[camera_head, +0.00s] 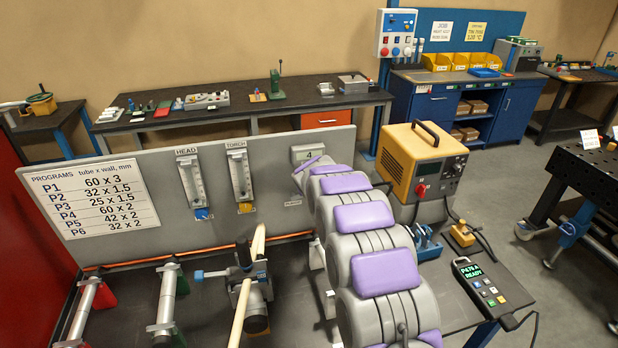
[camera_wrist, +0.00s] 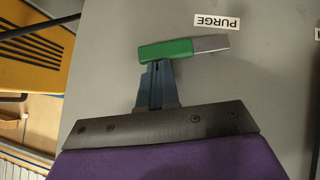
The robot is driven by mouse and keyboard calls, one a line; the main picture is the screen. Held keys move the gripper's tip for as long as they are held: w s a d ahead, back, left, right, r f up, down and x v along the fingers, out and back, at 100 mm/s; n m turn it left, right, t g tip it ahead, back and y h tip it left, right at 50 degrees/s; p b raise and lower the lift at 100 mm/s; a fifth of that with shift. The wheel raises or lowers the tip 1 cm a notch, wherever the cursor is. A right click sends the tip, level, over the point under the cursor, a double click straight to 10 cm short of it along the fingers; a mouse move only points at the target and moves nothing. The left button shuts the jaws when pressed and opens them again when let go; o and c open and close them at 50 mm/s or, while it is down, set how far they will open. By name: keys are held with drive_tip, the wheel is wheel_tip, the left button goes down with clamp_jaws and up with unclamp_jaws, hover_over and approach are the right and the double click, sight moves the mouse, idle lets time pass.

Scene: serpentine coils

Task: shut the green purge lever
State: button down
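The green purge lever (camera_wrist: 166,50) shows in the wrist view. It has a green grip on the left and a bare grey metal end on the right, and lies almost level in the picture, beside the upside-down PURGE label (camera_wrist: 217,22). My gripper (camera_wrist: 158,66) has its blue-grey fingers close together, with their tips at the lower edge of the green grip. Whether they touch it or stop just short I cannot tell. The lever lies across the tips, not visibly between them. In the head view my purple-padded arm hides the lever and gripper.
The grey panel (camera_head: 240,160) carries two flow meters, HEAD (camera_head: 191,182) and TORCH (camera_head: 239,175), and a programs sign (camera_head: 92,200). A yellow power unit (camera_head: 422,165) stands right of my arm.

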drive_tip(key=shift+w+d+f+p, duration=0.15)
drive_tip(key=shift+d+f+p, duration=0.5)
drive_tip(key=shift+f, duration=0.5)
